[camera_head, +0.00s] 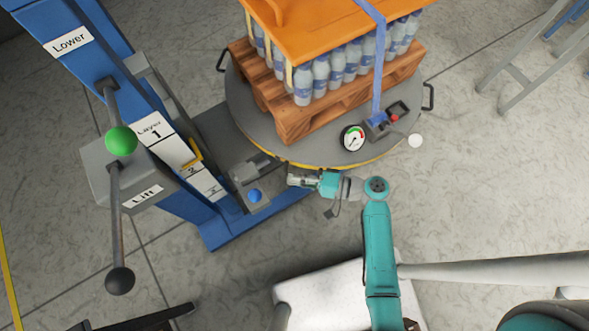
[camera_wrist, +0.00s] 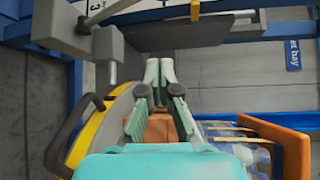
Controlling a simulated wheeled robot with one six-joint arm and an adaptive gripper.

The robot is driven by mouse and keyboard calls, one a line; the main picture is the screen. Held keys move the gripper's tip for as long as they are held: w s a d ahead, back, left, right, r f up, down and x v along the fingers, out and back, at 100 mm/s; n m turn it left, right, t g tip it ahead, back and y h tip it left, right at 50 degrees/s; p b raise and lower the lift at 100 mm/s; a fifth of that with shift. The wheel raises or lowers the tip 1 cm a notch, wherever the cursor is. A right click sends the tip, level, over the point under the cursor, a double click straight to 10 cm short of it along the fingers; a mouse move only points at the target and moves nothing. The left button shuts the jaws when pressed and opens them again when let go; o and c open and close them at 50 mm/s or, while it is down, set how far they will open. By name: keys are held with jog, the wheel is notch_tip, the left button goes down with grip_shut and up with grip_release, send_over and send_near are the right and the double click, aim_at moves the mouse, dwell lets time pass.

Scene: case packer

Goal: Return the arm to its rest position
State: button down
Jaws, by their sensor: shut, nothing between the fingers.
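My arm in teal and grey reaches from the lower right across the middle of the head view, bent at an elbow joint. My gripper (camera_head: 296,181) is beside the front edge of the round turntable (camera_head: 240,105), to the right of a grey block with a blue knob (camera_head: 254,195). In the wrist view my gripper (camera_wrist: 160,68) shows its two fingers closed together at the tips with nothing between them. Whether the gripper touches the turntable edge or the block cannot be told.
A wooden pallet (camera_head: 291,122) with bottles and an orange cover (camera_head: 322,28) stands on the turntable, beside a gauge (camera_head: 353,137). A blue machine column (camera_head: 95,60) with a green-knobbed lever (camera_head: 121,140) and a black-knobbed lever (camera_head: 120,280) is at left.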

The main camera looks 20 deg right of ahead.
dwell(0.3)
jog(key=s+f+m+h, duration=0.1)
jog(key=s+f+h, duration=0.4)
jog(key=s+f, duration=0.15)
jog(key=s+d+t+h, duration=0.1)
jog(key=s+d+h, duration=0.4)
jog(key=s, duration=0.5)
jog(key=s+d+r+n+t+h, duration=0.1)
jog(key=s+r+n+t, duration=0.1)
jog(key=r, duration=0.6)
jog(key=s+d+r+n+t+h, duration=0.2)
jog(key=s+r+n, duration=0.1)
jog(key=r, duration=0.6)
jog(key=s+d+r+n+t+h, duration=0.1)
jog(key=s+r+n+t, duration=0.1)
jog(key=r, duration=0.6)
jog(key=shift+s+d+r+n+h, duration=0.2)
jog(key=shift+s+d+n+h, duration=0.25)
jog(key=shift+s, duration=0.3)
